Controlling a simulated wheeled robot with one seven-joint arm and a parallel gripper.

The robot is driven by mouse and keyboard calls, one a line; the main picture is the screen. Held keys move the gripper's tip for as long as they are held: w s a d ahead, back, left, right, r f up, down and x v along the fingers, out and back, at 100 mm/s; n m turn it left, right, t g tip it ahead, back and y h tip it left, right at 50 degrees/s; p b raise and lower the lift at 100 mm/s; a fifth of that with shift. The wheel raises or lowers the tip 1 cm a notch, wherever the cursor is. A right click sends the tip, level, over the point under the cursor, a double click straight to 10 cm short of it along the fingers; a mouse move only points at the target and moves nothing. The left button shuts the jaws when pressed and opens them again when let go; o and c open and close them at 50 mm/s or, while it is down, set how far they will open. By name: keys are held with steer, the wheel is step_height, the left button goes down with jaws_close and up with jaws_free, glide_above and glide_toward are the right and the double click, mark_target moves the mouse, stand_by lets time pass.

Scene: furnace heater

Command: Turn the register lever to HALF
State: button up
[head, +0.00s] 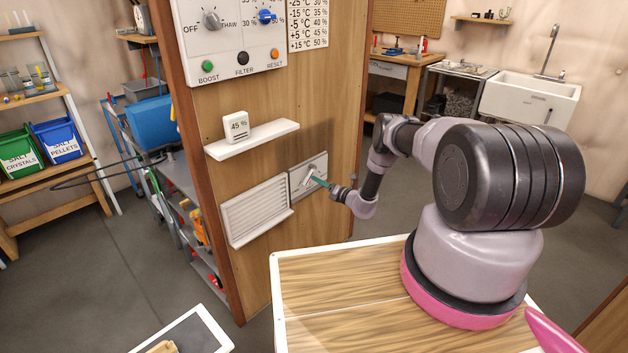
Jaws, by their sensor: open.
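The register is a white louvred grille (256,211) low on the wooden panel. A grey plate (297,183) sits just to its right, with a small light-coloured lever (309,174) on it. My gripper (318,180) is at this plate, with its teal fingers close to the lever. The fingers are open; at this size I cannot tell whether they touch the lever or straddle it. The lever's exact angle and any position marks on the plate are too small to read.
A white shelf (252,139) holding a small display (236,127) reading 45 % juts out above the grille. A control panel (232,40) with knobs and buttons is higher up. A wooden-topped surface (340,290) lies below my arm.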

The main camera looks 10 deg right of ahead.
steer(key=shift+x, duration=1.75)
jaws_close()
